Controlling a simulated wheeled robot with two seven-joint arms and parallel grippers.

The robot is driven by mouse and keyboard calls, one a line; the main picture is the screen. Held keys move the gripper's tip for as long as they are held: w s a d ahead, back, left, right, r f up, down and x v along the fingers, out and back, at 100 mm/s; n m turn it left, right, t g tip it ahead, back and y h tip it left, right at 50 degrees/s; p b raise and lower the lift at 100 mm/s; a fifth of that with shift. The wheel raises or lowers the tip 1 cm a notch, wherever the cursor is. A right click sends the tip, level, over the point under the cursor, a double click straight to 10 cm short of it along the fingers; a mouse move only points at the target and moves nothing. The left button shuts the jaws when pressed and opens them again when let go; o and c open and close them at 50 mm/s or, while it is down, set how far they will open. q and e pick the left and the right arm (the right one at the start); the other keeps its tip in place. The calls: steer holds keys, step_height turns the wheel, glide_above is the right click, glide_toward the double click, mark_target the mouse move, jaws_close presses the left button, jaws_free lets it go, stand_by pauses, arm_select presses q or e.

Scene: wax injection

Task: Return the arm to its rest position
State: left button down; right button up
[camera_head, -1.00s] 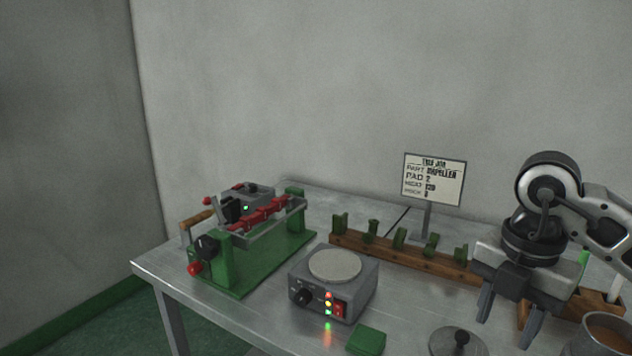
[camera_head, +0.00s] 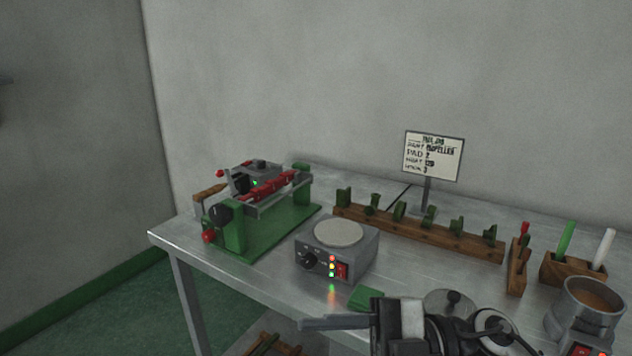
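My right gripper (camera_head: 320,322) is low in the picture, in front of the table's front edge, with its grey fingers pointing left. The fingers overlap from this side, so I cannot tell how far apart they are. Nothing shows held at the visible fingertips. My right arm's dark and silver wrist hides part of the round metal lid (camera_head: 449,299) and the table edge. My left gripper is not in view.
The metal table (camera_head: 180,237) holds a green clamp machine (camera_head: 262,235), a hot plate (camera_head: 338,248) with lit lamps, a green block (camera_head: 364,298), a wooden rack (camera_head: 420,235) of green pieces, a sign (camera_head: 433,157) and a wax pot (camera_head: 590,303). A wooden tray (camera_head: 262,346) sits below.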

steer(key=w+d+f+m+t+h, duration=0.3)
steer(key=d+f+m+t+h, duration=0.25)
steer(key=m+t, duration=0.55)
steer(key=w+d+f+m+t+h, duration=0.4)
steer(key=f+m+t, duration=0.4)
steer(key=m, duration=0.4)
steer(key=s+d+f+m+g+h, duration=0.2)
steer(key=s+f+g+h, duration=0.1)
steer(key=s+f, duration=0.3)
steer(key=s+d+f+m+g+h, duration=0.1)
steer(key=s+f+g+h, duration=0.2)
steer(key=f, duration=0.6)
steer(key=s, duration=0.2)
steer(key=shift+s+d+m, duration=0.4)
